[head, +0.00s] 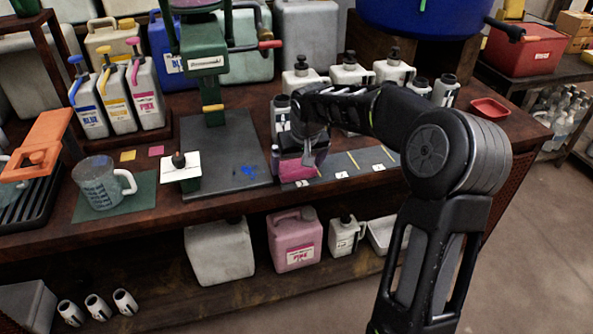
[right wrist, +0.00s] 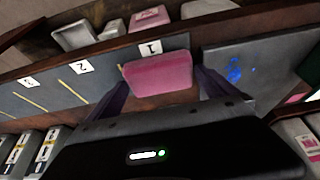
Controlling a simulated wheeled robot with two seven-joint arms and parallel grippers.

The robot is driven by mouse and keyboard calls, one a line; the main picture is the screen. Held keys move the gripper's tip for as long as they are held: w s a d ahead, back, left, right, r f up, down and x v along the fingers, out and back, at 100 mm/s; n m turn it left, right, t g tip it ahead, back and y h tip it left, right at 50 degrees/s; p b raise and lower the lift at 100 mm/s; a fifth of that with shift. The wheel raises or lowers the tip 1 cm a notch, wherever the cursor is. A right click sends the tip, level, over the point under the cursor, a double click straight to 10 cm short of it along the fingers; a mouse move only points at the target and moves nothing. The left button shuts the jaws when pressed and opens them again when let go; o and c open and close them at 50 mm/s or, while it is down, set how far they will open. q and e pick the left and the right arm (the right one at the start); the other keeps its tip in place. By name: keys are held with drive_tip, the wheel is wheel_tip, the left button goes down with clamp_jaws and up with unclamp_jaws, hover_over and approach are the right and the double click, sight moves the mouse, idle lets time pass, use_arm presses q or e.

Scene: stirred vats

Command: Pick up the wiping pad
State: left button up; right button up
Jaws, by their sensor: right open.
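The wiping pad is a pink block (head: 306,164) on the bench, by the front end of the dark numbered mat, partly hidden behind my right gripper in the head view. In the right wrist view the pad (right wrist: 158,74) sits between the two fingers, near the label "1". My right gripper (head: 301,158) is open, with one finger on each side of the pad; I cannot tell whether either finger touches it. My left gripper is not in view.
A grey plate (head: 225,150) with a blue smear (head: 248,171) lies left of the pad, under the green stand (head: 204,55). White bottles (head: 350,75) stand behind the mat. A measuring jug (head: 98,182) stands at left, and a red tray (head: 489,109) at right.

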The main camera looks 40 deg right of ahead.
sight(297, 166)
drive_tip(key=shift+w+d+f, duration=0.1)
drive_tip(key=shift+w+f, duration=0.1)
drive_tip(key=shift+f, duration=0.3)
drive_tip(key=shift+c, duration=0.4)
drive_tip(key=c, duration=1)
wheel_tip(297, 166, up, 10)
drive_tip(key=shift+r+p, duration=0.1)
drive_tip(key=shift+p, duration=0.75)
drive_tip(key=shift+c, duration=0.2)
drive_tip(key=shift+w, duration=0.1)
